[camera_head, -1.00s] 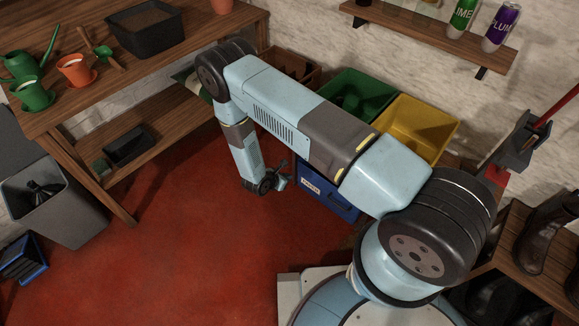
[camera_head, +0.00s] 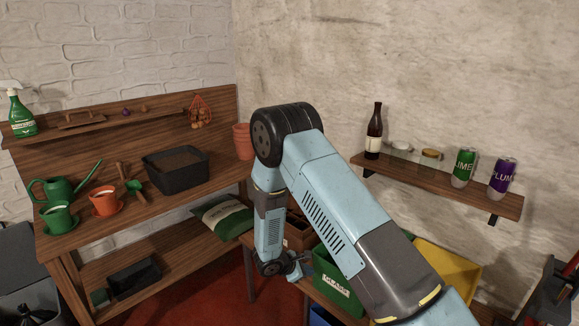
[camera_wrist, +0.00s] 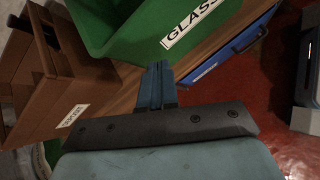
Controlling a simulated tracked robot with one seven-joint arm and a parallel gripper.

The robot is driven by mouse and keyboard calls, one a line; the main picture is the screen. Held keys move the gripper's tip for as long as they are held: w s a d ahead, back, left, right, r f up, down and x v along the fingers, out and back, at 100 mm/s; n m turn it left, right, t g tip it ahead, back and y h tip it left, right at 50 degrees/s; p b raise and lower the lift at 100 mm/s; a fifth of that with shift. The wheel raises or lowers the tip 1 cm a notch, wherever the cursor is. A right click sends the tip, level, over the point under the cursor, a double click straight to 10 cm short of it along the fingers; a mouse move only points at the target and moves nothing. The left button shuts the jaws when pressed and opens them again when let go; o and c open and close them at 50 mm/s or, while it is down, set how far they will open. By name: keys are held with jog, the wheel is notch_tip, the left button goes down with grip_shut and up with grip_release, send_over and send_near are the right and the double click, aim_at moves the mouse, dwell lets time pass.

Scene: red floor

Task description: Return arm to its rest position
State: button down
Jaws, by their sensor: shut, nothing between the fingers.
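My arm is raised and bent, its elbow high in front of the wall in the head view. The forearm hangs down from the elbow. My gripper (camera_head: 296,264) is at its lower end, in front of the bench with the bins. In the wrist view my gripper (camera_wrist: 158,72) shows its two fingers together with nothing between them. The green bin (camera_wrist: 130,32) labelled GLASS is just beyond the fingertips in that view. I cannot tell whether the fingers touch anything.
The green bin (camera_head: 337,285) and a yellow bin (camera_head: 452,268) stand beside the arm. A potting bench (camera_head: 100,238) stands left. Red floor (camera_head: 225,300) is open between.

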jog(key=s+d+r+m+g+y, duration=0.15)
jog(key=d+r+m, duration=0.25)
jog(key=r, duration=0.7)
jog(key=s+d+r+m, duration=0.3)
jog(key=d+r, duration=0.2)
jog(key=r, duration=0.6)
jog(key=s+d+r+m+g+y, duration=0.15)
jog(key=d+r+m, duration=0.25)
jog(key=r, duration=0.7)
jog(key=s+d+r+m+t+y, duration=0.1)
jog(key=s+r+m, duration=0.2)
jog(key=s+r, duration=0.2)
jog(key=s+d+r+m+t+y, duration=0.1)
jog(key=s+r, duration=0.5)
jog(key=s, duration=0.6)
jog(key=s+d+r+m+t+y, duration=0.1)
jog(key=s+d+r+m+y, duration=0.1)
jog(key=s+r+m, duration=0.3)
jog(key=shift+s+d+r+t+y, duration=0.25)
jog(key=shift+s+r+y, duration=0.35)
jog(key=shift+s, duration=1.4)
jog(key=shift+a, duration=0.1)
